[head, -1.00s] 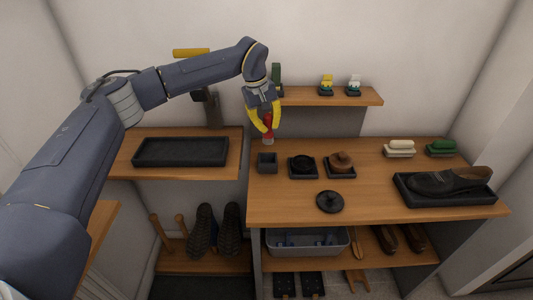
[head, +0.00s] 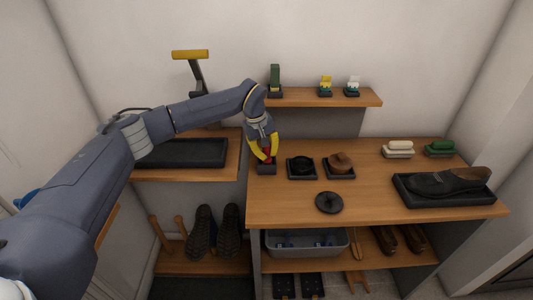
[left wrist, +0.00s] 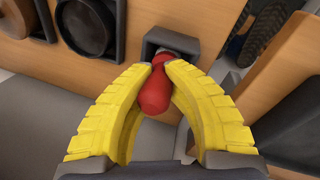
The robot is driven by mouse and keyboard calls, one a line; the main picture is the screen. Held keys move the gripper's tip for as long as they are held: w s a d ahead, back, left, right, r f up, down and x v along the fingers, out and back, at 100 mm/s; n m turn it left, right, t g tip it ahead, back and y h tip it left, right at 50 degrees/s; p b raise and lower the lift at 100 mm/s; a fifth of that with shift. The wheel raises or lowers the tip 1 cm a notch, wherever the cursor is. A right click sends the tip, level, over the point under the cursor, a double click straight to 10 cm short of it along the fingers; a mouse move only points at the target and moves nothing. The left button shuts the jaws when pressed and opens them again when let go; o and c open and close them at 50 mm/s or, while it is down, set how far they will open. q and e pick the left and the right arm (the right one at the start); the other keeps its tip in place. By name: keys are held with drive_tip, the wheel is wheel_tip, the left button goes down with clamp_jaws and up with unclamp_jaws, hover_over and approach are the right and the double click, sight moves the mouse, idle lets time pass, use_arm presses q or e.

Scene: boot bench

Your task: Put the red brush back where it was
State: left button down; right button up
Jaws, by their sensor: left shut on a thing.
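The red brush (head: 267,154) is upright between the yellow fingers of my left gripper (head: 265,159), which is shut on it. The brush also shows in the left wrist view (left wrist: 155,92), with its red handle pointing toward the camera. A small dark square holder (head: 267,169) stands at the left front of the bench top, right under the brush. In the left wrist view the brush's far end is at the mouth of the holder (left wrist: 154,46). I cannot tell how deep it sits. My right gripper is not in view.
To the right are a dark tin (head: 302,167) in a tray, a brown-topped pot (head: 340,162) in a tray, and a black lid (head: 329,202). A shoe (head: 448,182) lies in a tray at far right. The shelf (head: 300,97) behind holds small items.

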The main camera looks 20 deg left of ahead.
use_arm(q)
drive_tip(key=shift+f, duration=0.2)
drive_tip(key=shift+f, duration=0.1)
drive_tip(key=c, duration=1.4)
unclamp_jaws()
drive_tip(key=shift+c, duration=0.2)
drive_tip(key=v, duration=1.2)
drive_tip(key=shift+w+d, duration=0.1)
